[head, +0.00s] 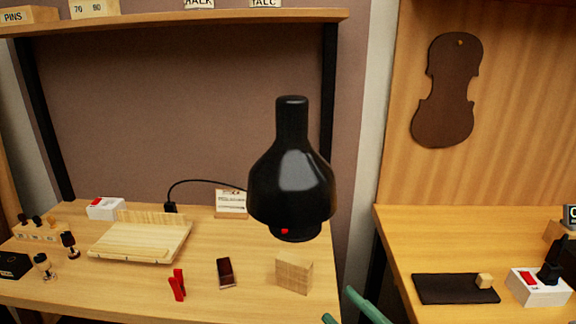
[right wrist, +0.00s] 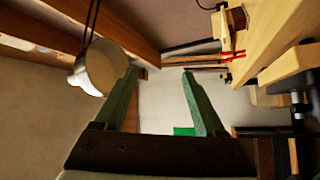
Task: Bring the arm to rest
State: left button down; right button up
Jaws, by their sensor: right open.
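My right gripper (head: 340,306) shows at the bottom edge of the head view, where its green fingers come in just right of the bench. In the right wrist view its two green fingers (right wrist: 158,74) stand well apart with nothing between them. It is open and empty. It is near the gap between the bench (head: 110,287) and the side table (head: 420,250), right of a pale wooden block (head: 294,274). The rest of the right arm is out of the head view. My left gripper is in neither view.
A black lamp (head: 290,180) hangs over the bench's right part. Red clips (head: 177,285), a dark block (head: 226,272) and a wooden board (head: 140,240) lie on the bench. A dark mat (head: 450,289) and a white box (head: 538,287) are on the side table.

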jog(key=s+d+f+m+h, duration=0.25)
jog(key=f+m+h, duration=0.25)
jog(key=f+m, duration=0.3)
jog(key=s+d+f+m+h, duration=0.25)
jog(key=f+m+h, duration=0.3)
jog(key=f, duration=0.35)
jog(key=s+f+m+g+h, duration=0.1)
jog(key=s+f+m+g, duration=0.5)
jog(key=s+f, duration=0.55)
pick_arm(q)
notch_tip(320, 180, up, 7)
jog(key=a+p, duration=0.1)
jog(key=p, duration=0.6)
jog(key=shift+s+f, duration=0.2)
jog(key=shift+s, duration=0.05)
pick_arm(e)
jog(key=shift+g+h, duration=0.3)
jog(key=shift+h, duration=0.05)
jog(key=r, duration=0.1)
jog(key=d+r, duration=0.1)
jog(key=r, duration=0.3)
jog(key=shift+s+d, duration=0.1)
jog(key=shift+d, duration=0.25)
